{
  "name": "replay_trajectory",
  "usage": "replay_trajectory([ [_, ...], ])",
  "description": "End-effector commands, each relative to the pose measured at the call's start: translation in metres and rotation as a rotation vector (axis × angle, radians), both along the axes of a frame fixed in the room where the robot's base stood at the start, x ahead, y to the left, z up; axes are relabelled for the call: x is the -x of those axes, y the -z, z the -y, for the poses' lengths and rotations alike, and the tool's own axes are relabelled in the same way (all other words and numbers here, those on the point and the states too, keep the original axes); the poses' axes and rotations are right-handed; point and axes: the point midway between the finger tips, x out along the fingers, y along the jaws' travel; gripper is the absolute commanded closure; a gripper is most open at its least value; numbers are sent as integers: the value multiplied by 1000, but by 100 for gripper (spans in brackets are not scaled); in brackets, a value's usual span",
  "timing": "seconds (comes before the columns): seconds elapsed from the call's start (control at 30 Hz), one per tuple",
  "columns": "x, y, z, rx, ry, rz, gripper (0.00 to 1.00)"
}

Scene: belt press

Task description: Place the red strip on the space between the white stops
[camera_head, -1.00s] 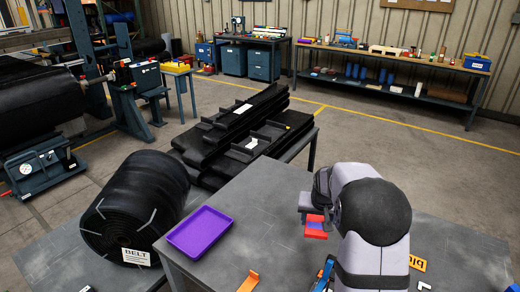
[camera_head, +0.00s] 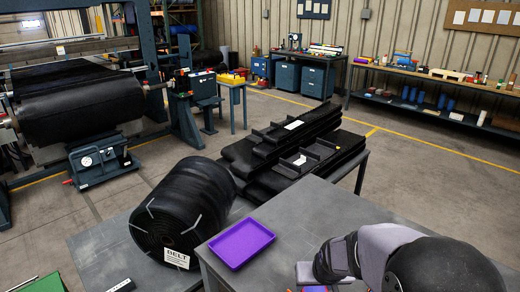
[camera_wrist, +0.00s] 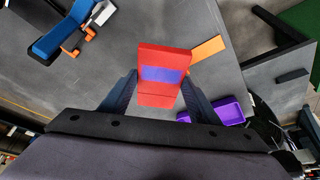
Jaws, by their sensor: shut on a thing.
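My gripper (camera_wrist: 160,90) is shut on the red strip (camera_wrist: 163,55), a red block with a blue-violet patch on its face. In the wrist view the strip stands out between the two dark fingers, above the grey table. In the head view my gripper (camera_head: 318,272) is at the bottom edge, and only a sliver of the strip shows there. I cannot make out the white stops or the space between them in either current view.
A purple tray (camera_head: 242,244) lies on the grey table (camera_head: 320,215), left of my gripper. An orange piece (camera_wrist: 207,48) and a blue tool (camera_wrist: 62,35) lie on the table. A black belt roll (camera_head: 180,215) and stacked belts (camera_head: 290,150) stand beyond.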

Motion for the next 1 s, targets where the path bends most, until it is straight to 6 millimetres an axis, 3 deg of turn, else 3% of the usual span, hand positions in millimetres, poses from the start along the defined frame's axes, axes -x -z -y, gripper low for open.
replay_trajectory([
  [0.3,29,38,0,0,1,-4,74],
  [0.5,37,46,0,0,1,1,74],
  [0.77,31,45,3,-1,11,1,74],
  [1.0,-4,37,26,-4,81,3,74],
])
